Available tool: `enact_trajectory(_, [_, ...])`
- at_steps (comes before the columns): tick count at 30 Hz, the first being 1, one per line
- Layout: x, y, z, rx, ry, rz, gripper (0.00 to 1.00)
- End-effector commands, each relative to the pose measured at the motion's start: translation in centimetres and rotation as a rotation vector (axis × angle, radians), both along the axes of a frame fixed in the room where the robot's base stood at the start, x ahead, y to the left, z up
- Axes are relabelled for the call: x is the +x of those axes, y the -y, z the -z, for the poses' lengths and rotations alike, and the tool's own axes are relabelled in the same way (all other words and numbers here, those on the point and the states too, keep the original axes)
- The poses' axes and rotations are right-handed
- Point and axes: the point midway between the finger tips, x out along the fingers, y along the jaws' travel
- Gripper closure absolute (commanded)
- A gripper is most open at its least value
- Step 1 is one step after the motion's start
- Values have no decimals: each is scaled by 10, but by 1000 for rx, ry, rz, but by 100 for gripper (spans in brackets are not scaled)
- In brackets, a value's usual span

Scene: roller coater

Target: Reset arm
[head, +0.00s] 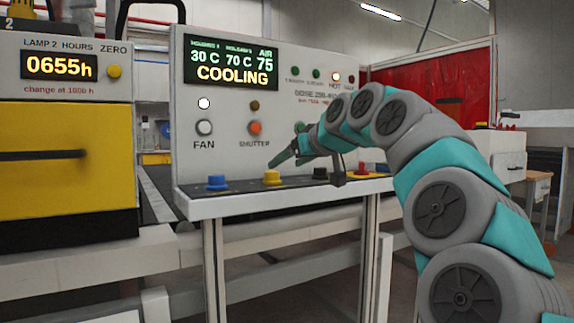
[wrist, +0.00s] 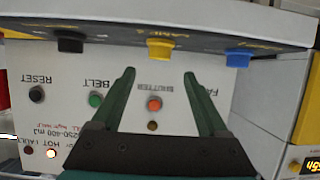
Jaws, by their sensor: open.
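My gripper (head: 286,146) is in front of the white control panel (head: 222,110) in the head view, with its dark green fingers pointing left. In the wrist view, which shows the panel upside down, the gripper (wrist: 158,76) has its fingers spread with nothing between them. The orange SHUTTER button (wrist: 153,104) shows in the gap between the fingers; it also shows in the head view (head: 254,128). I cannot tell whether a finger touches the panel. My arm arches down to the right in the head view.
The panel display (head: 231,63) reads COOLING. The ledge carries a blue knob (head: 217,182), a yellow knob (head: 272,177), a black knob (head: 320,173) and a red knob (head: 362,168), close below my gripper. A yellow-fronted lamp unit (head: 60,150) stands left.

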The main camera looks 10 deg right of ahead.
Motion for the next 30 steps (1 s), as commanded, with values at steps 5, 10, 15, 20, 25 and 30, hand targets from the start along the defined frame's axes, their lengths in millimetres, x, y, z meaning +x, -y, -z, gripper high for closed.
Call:
enact_trajectory(5, [-2, -3, 3, -1, -9, -4, 23])
enact_trajectory(10, [-23, -27, 34, -18, -99, -37, 23])
enact_trajectory(15, [-62, -59, 94, -49, -256, -70, 23])
enact_trajectory(20, [-114, -79, 165, -90, -435, -77, 23])
enact_trajectory(25, [-181, -84, 242, -137, -635, -48, 23])
enact_trajectory(30, [-258, -74, 318, -178, -841, 16, 23])
